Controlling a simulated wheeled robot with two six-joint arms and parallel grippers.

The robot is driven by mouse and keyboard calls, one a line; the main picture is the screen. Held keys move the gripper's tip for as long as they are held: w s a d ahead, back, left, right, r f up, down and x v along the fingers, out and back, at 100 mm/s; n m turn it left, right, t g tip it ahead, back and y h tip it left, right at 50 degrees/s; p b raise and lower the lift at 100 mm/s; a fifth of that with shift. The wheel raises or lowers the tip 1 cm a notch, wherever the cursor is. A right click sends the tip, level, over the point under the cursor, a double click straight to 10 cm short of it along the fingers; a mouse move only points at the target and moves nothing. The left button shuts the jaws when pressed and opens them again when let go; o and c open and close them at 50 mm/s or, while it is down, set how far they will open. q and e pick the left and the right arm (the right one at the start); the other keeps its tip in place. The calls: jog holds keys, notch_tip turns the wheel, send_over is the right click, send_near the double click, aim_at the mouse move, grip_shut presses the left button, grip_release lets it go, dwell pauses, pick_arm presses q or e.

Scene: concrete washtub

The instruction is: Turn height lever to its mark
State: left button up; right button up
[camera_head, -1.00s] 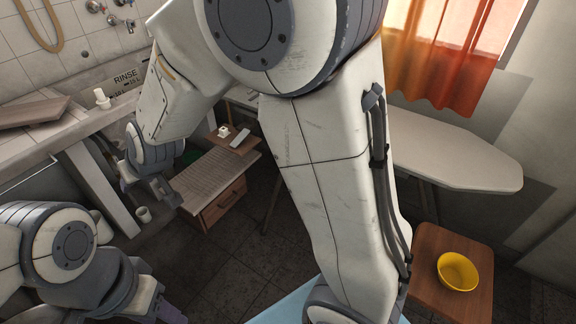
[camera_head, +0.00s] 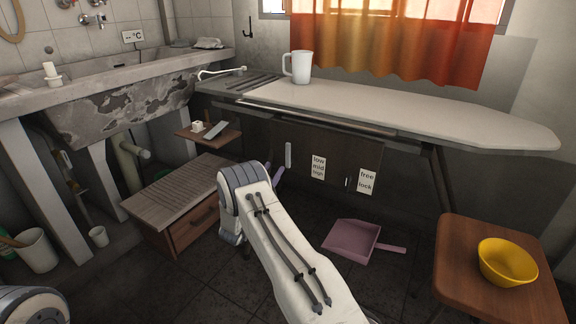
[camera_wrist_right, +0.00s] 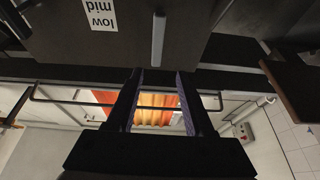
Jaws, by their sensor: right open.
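A slim light-grey bar, which looks like the height lever (camera_head: 288,155), stands upright on the dark panel under the ironing board. Beside it is a white label (camera_head: 318,167) with "low", "mid" and a less legible third word. In the right wrist view the lever (camera_wrist_right: 158,38) lies ahead of my right gripper (camera_wrist_right: 158,78), in line with the gap between its fingers. That gripper is open and empty, its purple-lined fingers apart. In the head view my right gripper (camera_head: 277,174) is mostly hidden behind my own wrist, low beside the lever. My left gripper is out of view.
A "free / lock" label (camera_head: 367,181) with a small lever (camera_head: 347,183) is on the same panel. A white mug (camera_head: 300,67) stands on the ironing board (camera_head: 430,118). A drawer unit (camera_head: 190,220) is left; a pink dustpan (camera_head: 352,240) and stool (camera_head: 465,240) with yellow bowl (camera_head: 507,262) are right.

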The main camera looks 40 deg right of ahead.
aim_at(287, 151)
jog(key=b+x, duration=0.1)
jog(key=x, duration=0.2)
jog(key=b+x, duration=0.1)
jog(key=x, duration=0.2)
jog(key=b+x, duration=0.2)
jog(key=x, duration=0.1)
jog(key=shift+s+d+f, duration=0.1)
jog(key=shift+s+d, duration=0.1)
jog(key=shift+d, duration=0.2)
jog(key=shift+w+d+r, duration=0.2)
jog(key=shift+d+r, duration=0.1)
jog(key=shift+d, duration=0.05)
jog(key=shift+c, duration=0.3)
grip_shut()
jog(key=shift+f, duration=0.1)
